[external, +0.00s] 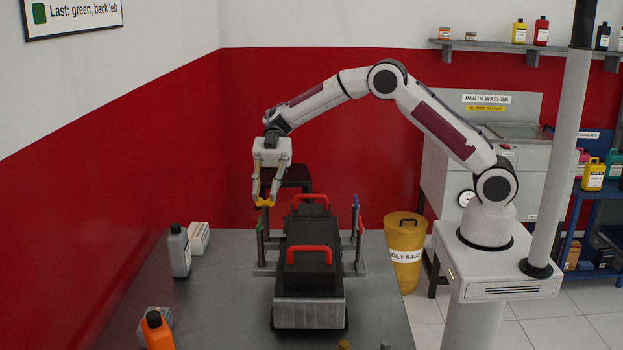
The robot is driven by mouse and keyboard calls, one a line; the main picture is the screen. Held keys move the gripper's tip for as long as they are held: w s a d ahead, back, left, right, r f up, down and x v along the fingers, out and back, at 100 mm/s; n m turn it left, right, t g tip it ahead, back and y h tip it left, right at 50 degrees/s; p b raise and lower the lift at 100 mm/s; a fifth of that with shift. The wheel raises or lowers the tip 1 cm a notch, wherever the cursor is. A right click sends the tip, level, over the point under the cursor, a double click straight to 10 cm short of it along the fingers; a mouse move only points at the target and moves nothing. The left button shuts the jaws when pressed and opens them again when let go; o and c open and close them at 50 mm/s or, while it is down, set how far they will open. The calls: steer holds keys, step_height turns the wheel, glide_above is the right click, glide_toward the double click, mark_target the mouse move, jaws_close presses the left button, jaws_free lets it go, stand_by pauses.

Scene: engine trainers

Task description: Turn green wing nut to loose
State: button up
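An engine trainer (310,313) stands on the grey bench, a dark block with red handles on top and upright posts along both sides. A post with green on it (260,238) stands at the front left; its wing nut is too small to make out. My gripper (265,203) points down at the back left post, its yellow fingertips at or just above the post's top. The fingertips look close together, and they hide whatever sits there. I cannot tell whether they touch or hold a nut. A blue-topped post (355,203) stands at the back right.
A wall sign (75,14) reads "Last: green, back left". A grey bottle (179,251), a white box (199,238) and an orange bottle (157,331) stand on the bench's left. A yellow oily-rags bin (405,252) stands right of the bench.

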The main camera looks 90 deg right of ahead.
mark_target(259, 220)
steer(key=shift+w+a+f+n+g, duration=0.15)
steer(key=shift+a+f+n+g, duration=0.1)
steer(key=shift+a, duration=0.25)
steer(key=shift+w+a+f+n+g, duration=0.15)
steer(key=shift+a+f, duration=0.05)
steer(key=shift+a, duration=0.25)
steer(key=shift+a, duration=0.15)
steer(key=shift+x, duration=3.75)
steer(key=shift+f, duration=0.1)
jaws_close()
